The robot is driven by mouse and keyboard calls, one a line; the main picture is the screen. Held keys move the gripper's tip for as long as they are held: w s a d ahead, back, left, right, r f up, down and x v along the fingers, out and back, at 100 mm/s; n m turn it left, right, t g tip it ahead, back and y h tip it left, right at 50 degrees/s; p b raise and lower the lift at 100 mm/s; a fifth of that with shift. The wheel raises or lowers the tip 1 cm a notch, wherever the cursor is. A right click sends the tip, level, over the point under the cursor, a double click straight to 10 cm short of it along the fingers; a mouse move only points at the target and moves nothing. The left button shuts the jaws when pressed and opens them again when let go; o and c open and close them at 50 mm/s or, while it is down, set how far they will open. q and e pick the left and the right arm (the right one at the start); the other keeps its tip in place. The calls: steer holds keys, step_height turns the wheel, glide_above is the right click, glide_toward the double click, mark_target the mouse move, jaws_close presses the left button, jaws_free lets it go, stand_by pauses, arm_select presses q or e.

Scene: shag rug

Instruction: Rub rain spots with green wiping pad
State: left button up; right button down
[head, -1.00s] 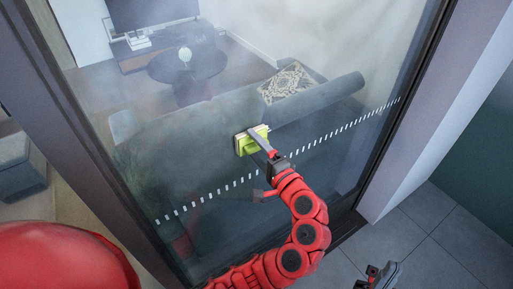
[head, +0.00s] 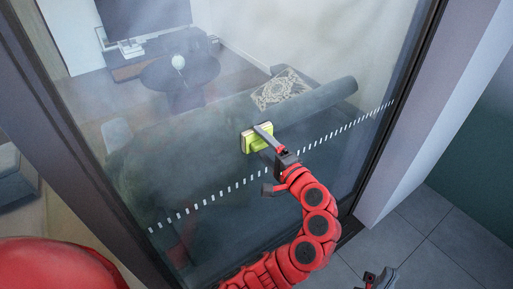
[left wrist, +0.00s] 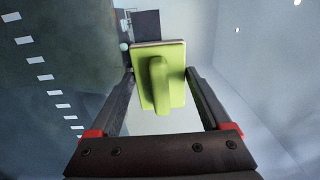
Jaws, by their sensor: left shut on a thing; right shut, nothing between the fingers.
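My left gripper (head: 264,136) is shut on the green wiping pad (head: 256,143), whose pale backing faces the glass. The pad is at or very near the glass panel (head: 200,150), above the white dashed line; exact contact is hard to tell. In the left wrist view the pad (left wrist: 172,85) and its raised handle sit between the two fingers. The glass carries a pale hazy film, mostly in its upper part; I cannot make out single rain spots. My right gripper (head: 376,278) is low at the bottom edge, shut and empty.
A dark frame (head: 397,125) borders the glass on the right, with a pale wall (head: 440,100) beside it. Grey floor tiles (head: 425,240) lie at lower right. Behind the glass are a sofa (head: 180,130), a patterned cushion (head: 282,88) and a round table (head: 180,72).

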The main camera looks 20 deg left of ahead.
mark_target(240, 141)
arm_select(q)
steer(key=shift+w+d+f+b, duration=0.1)
steer(key=shift+w+d+b, duration=0.3)
steer(key=shift+w, duration=0.2)
steer(key=shift+w+d+b, duration=0.4)
steer(key=shift+w, duration=0.2)
steer(key=shift+w+d, duration=0.15)
steer(key=shift+w, duration=0.15)
steer(key=shift+s+r, duration=0.2)
steer(key=shift+s+a+p, duration=0.45)
steer(key=shift+a+p, duration=0.05)
steer(key=shift+s+a+p, duration=0.35)
steer(key=shift+s+a, duration=0.4)
steer(key=shift+s, duration=0.25)
steer(key=shift+s+a+p, duration=0.4)
steer(key=shift+s+a, duration=0.05)
steer(key=shift+s, duration=0.15)
steer(key=shift+s+a+f, duration=0.1)
steer(key=shift+s+a, duration=0.55)
steer(key=shift+s, duration=0.25)
steer(key=shift+w+d, duration=0.1)
